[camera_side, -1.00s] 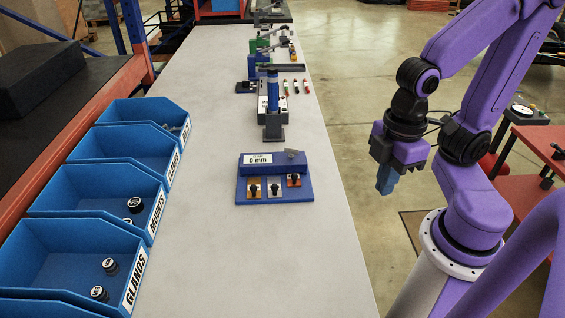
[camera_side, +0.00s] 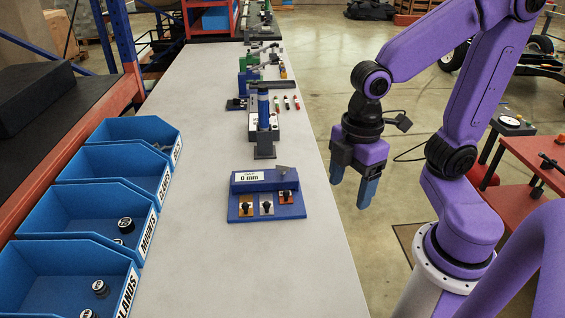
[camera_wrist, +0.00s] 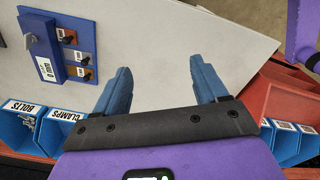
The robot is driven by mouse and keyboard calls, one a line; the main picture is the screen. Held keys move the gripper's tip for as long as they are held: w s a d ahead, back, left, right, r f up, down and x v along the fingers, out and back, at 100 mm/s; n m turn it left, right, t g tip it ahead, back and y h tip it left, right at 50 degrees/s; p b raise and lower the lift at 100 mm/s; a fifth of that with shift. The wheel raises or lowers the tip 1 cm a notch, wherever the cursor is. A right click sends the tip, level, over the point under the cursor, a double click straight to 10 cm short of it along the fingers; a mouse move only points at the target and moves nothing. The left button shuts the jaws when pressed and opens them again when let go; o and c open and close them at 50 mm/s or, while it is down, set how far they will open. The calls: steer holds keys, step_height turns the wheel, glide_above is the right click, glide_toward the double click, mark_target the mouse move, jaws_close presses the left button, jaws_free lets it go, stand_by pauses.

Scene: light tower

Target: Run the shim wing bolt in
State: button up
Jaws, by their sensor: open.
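A blue fixture (camera_side: 240,212) with a raised block labelled "0 mm" stands on the grey bench. Three black wing-headed bolts sit in a row on its front: on an orange plate (camera_side: 246,211), a grey plate (camera_side: 266,209) and a red-orange plate (camera_side: 286,198). A small grey wing-shaped piece (camera_side: 283,168) tops the block's right end. I cannot tell which is the shim wing bolt or how deep any is. My gripper (camera_side: 352,183) is open and empty, right of the fixture by the bench edge. In the wrist view the fixture (camera_wrist: 58,22) is upper left, apart from my open fingers (camera_wrist: 160,68).
Blue bins (camera_side: 120,150) line the bench's left side, some holding black round parts. A blue and black clamp-like device (camera_side: 264,125) stands behind the fixture, with small coloured pieces (camera_side: 287,103) beside it. The bench (camera_side: 200,270) is clear in front. A red table (camera_side: 540,150) stands at right.

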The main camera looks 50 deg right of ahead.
steer(key=w+r+n, duration=0.1)
steer(key=w+n, duration=0.2)
steer(key=w, duration=0.7)
steer(key=n, duration=0.6)
glide_above(283, 169)
step_height(283, 169, down, 17)
steer(key=shift+w+d, duration=0.1)
steer(key=shift+w, duration=0.05)
steer(key=c, duration=1.1)
